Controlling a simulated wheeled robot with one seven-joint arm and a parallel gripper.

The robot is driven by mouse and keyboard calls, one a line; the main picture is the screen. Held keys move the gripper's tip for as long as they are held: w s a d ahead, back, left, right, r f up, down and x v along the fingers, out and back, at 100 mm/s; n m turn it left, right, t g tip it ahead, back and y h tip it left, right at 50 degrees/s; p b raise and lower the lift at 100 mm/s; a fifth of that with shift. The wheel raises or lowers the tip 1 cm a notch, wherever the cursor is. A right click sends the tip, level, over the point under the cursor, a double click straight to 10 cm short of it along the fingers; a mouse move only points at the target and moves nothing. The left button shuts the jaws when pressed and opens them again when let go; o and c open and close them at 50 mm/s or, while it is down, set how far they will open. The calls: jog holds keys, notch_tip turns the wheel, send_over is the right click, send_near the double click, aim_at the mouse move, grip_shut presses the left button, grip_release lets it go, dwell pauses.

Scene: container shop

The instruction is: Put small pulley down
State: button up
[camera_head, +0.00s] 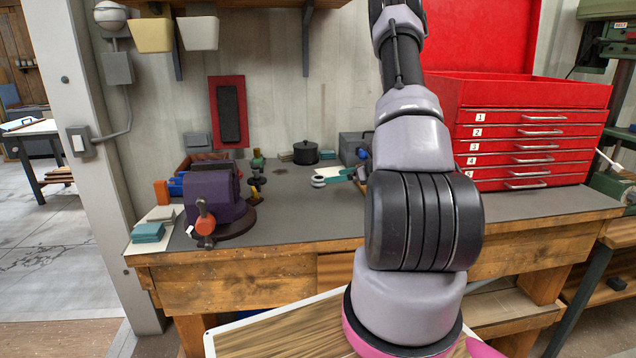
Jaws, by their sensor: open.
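A small round white and dark part (318,181), which looks like the small pulley, rests on the grey workbench top (300,215) near its middle. It lies left of my arm. A thin teal piece (343,173) lies just to its right and runs toward the arm; I cannot tell what it is. My arm rises through the middle of the head view and runs out at the top. I cannot make out my gripper; it is out of the picture or hidden behind the arm, along with the bench behind it.
A purple vise (208,196) stands at the left, with teal boxes (148,232) at the bench's left front. A black pot (305,152) and a dark grey block (350,148) stand at the back. A red drawer chest (530,135) fills the right.

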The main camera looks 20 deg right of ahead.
aim_at(319, 178)
jog(key=x, duration=0.9)
jog(key=shift+d+r, duration=0.1)
grip_shut()
